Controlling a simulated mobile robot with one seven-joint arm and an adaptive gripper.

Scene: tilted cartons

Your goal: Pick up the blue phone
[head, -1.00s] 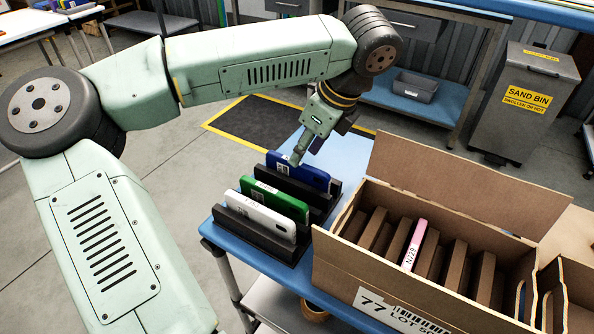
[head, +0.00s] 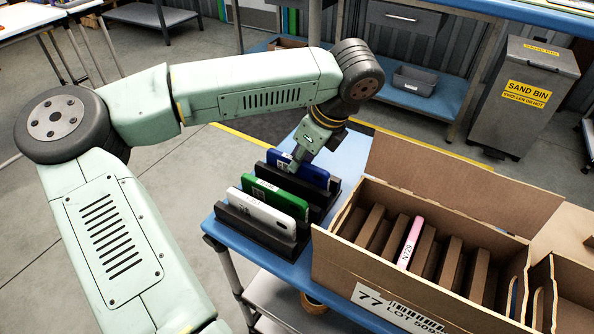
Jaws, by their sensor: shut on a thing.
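The blue phone (head: 313,174) stands in the back slot of a black rack (head: 245,231) on the blue table, in the head view. My gripper (head: 295,164) is down at the phone's top edge, shut on it near its left half. The far finger is hidden behind the phone. The phone's lower part is hidden by the rack and the phones in front.
A green phone (head: 278,198) and a white phone (head: 262,214) stand in the rack's front slots. An open carton (head: 350,262) with brown dividers and a pink phone (head: 411,243) stands close on the right. Another carton (head: 567,290) is beyond it.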

